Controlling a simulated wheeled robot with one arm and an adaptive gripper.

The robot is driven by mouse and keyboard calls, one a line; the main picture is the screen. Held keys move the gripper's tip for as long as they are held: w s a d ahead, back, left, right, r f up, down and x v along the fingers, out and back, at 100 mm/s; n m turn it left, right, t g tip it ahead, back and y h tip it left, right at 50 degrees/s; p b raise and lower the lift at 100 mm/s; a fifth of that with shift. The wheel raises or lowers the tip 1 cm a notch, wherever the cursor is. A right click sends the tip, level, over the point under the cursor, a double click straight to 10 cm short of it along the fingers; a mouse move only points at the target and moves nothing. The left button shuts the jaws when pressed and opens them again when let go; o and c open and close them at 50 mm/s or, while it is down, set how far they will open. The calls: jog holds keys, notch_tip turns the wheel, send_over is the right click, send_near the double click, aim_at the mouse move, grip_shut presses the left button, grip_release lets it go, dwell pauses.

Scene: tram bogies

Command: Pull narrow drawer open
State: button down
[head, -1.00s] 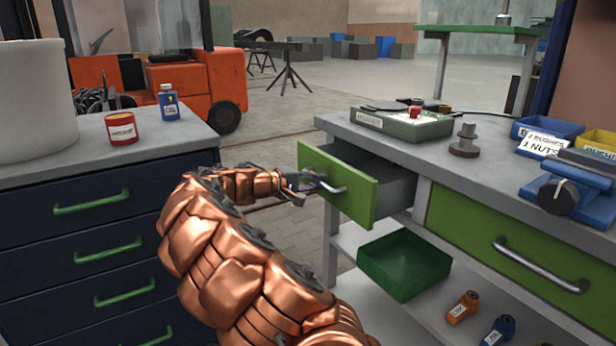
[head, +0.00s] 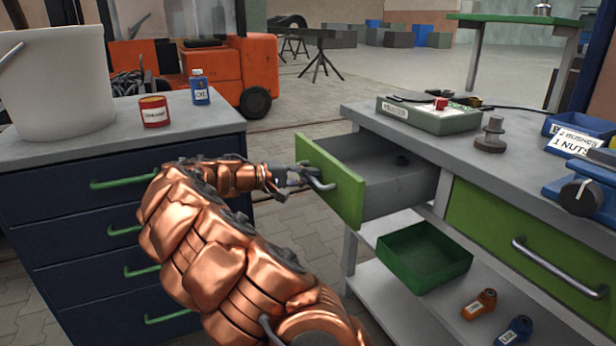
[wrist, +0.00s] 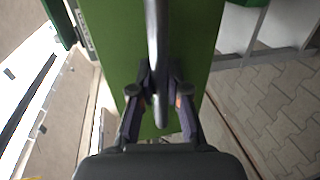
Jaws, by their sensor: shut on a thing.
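The narrow drawer (head: 333,182) has a green front and a grey inside, and stands well out from the left end of the grey workbench. My gripper (head: 283,183) is at the drawer's front, shut on the metal bar handle (head: 316,178). In the wrist view the handle (wrist: 153,40) runs down between the two fingers (wrist: 159,98), with the green drawer front (wrist: 115,50) behind it. The finger contact is partly hidden by the handle in the head view.
A wide green drawer (head: 530,240) to the right is closed. A green open tray (head: 424,256) sits on the lower shelf beneath the narrow drawer. A dark blue cabinet (head: 70,200) with green handles stands left of my arm. Paved floor lies between.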

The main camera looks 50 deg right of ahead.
jog(key=c, duration=1.1)
grip_release()
jog(key=shift+c, duration=0.2)
jog(key=v, duration=1.2)
